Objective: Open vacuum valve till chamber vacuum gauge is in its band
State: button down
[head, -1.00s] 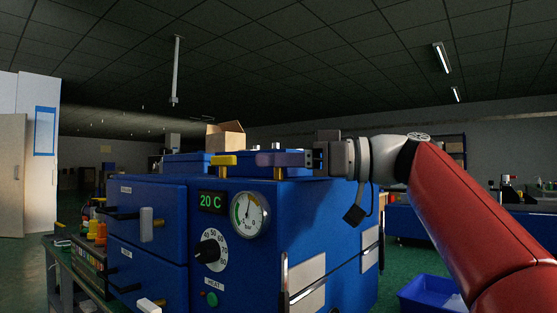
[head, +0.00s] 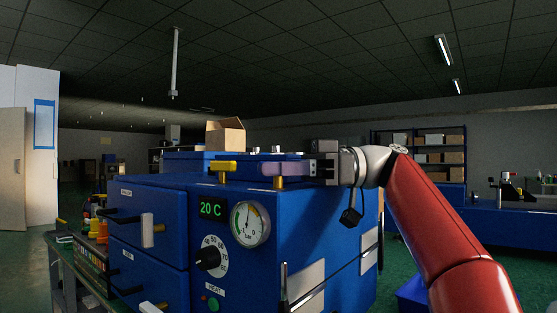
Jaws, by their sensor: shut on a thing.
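A purple valve lever (head: 274,169) on a brass stem sits on top of the blue cabinet (head: 150,180), near its front edge. My gripper (head: 308,169) reaches in from the right and is shut on the lever's right end, which its fingers partly hide. A yellow valve lever (head: 223,166) stands to the left on its own brass stem. The round bar gauge (head: 250,224) is on the cabinet front below the levers. Its needle points nearly straight up, and a green arc shows on the left of the dial. Which lever is labelled vacuum cannot be read.
A green 20 C display (head: 211,209), a black heat knob (head: 208,258) and a green button (head: 213,304) are beside the gauge. A cardboard box (head: 225,134) stands behind the levers. A side bench with coloured bottles (head: 98,228) is at left.

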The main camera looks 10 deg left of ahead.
jog(key=shift+n+g+h, duration=0.4)
jog(key=shift+n+g, duration=0.2)
jog(key=shift+g, duration=0.3)
jog(key=c, duration=1.4)
grip_release()
jog(key=shift+c, duration=0.2)
jog(key=shift+a+m+t, duration=0.1)
jog(key=shift+m+t, duration=0.2)
jog(key=shift+t, duration=0.1)
